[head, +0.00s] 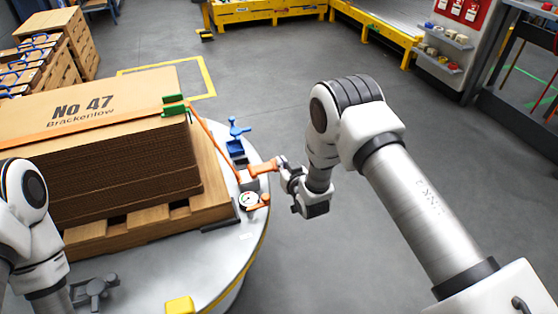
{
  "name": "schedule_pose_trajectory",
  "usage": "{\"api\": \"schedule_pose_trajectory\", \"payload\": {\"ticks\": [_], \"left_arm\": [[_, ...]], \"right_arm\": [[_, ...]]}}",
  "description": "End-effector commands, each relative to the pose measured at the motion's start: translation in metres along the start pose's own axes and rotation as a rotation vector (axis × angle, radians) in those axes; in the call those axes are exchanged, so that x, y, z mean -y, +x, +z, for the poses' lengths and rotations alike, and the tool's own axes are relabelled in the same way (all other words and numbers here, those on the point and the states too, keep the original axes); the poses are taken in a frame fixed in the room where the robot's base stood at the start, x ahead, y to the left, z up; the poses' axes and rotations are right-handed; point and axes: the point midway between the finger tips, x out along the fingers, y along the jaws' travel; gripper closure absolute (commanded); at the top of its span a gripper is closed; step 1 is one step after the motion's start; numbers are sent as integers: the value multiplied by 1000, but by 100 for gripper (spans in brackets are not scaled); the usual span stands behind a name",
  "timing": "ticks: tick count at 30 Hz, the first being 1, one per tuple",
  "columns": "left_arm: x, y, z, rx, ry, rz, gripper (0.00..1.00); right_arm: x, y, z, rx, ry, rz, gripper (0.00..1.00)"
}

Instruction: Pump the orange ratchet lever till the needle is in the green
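The orange ratchet lever (263,168) sticks out to the right from the edge of the round grey table, beside the cardboard stack. A small round gauge (249,200) with a white face sits just below it; a green part shows on the dial, but the needle is too small to read. My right gripper (287,172) is at the lever's outer end, touching or very close to it. Whether its fingers are closed on the lever is not clear.
The cardboard stack (120,165) lies on a wooden pallet (135,225), with an orange strap (85,120) over it. A blue clamp (236,147), a grey fixture (95,290) and a yellow block (180,305) are on the table (225,260). The floor to the right is clear.

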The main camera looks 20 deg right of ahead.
Motion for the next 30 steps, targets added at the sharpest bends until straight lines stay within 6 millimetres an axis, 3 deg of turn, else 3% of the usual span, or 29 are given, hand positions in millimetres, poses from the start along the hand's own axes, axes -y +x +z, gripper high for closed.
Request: {"api": "schedule_pose_trajectory", "payload": {"ticks": [3,12,16,30], "left_arm": [[0,-25,0,0,0,0,50],[0,-34,0,0,0,0,50],[0,-36,0,0,0,0,50],[0,-37,0,0,0,0,50]], "right_arm": [[-1,0,-37,-6,0,1,100],[-2,-70,-31,-2,0,0,100],[-2,-90,-30,-5,0,0,100],[-2,-98,-30,-8,0,0,100]]}}
